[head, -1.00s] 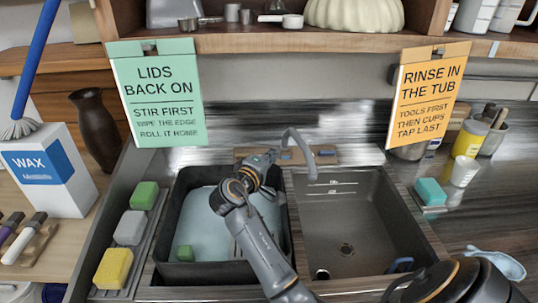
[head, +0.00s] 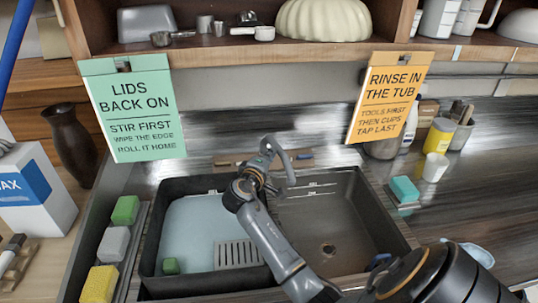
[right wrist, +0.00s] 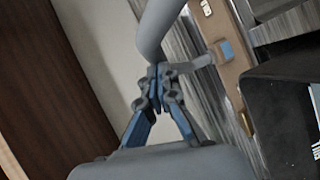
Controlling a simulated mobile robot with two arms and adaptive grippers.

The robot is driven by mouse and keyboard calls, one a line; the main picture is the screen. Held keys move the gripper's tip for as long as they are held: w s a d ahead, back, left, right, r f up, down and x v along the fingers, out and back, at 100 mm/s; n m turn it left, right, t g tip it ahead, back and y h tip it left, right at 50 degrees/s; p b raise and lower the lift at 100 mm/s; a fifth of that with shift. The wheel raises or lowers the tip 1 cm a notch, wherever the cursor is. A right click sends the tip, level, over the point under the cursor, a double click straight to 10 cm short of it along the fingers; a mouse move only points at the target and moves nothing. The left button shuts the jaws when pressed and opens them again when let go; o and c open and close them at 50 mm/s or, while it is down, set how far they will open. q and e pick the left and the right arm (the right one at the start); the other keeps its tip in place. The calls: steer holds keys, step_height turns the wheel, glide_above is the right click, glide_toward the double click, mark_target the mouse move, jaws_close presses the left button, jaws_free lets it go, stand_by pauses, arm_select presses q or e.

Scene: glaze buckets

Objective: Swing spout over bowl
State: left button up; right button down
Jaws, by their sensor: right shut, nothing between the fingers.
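The grey curved spout (head: 286,160) rises behind the sink, its tip hanging over the right basin (head: 335,225) near the divider. My right gripper (head: 268,151) is shut and empty beside the spout's upper bend, to its left. In the right wrist view the closed fingertips (right wrist: 157,82) are right against or just short of the spout (right wrist: 157,28); contact cannot be told for sure. The left basin holds a black tub (head: 150,235) with pale blue water (head: 195,225). No separate bowl under the spout is clear. My left gripper is out of view.
A green sponge (head: 125,210), a grey one (head: 114,243) and a yellow one (head: 99,284) lie left of the tub. The green sign (head: 133,110) and orange sign (head: 385,98) hang from the shelf. A teal sponge (head: 404,189) lies right of the sink.

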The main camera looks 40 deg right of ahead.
mark_target(286, 155)
steer(key=d+t+p, duration=0.1)
steer(key=s+d+n+t+y+p, duration=0.1)
steer(key=d, duration=0.1)
steer(key=s+d+n+t, duration=0.1)
steer(key=shift+s+d+y+p, duration=0.1)
steer(key=shift+d+y+p, duration=0.3)
steer(key=shift+r, duration=0.1)
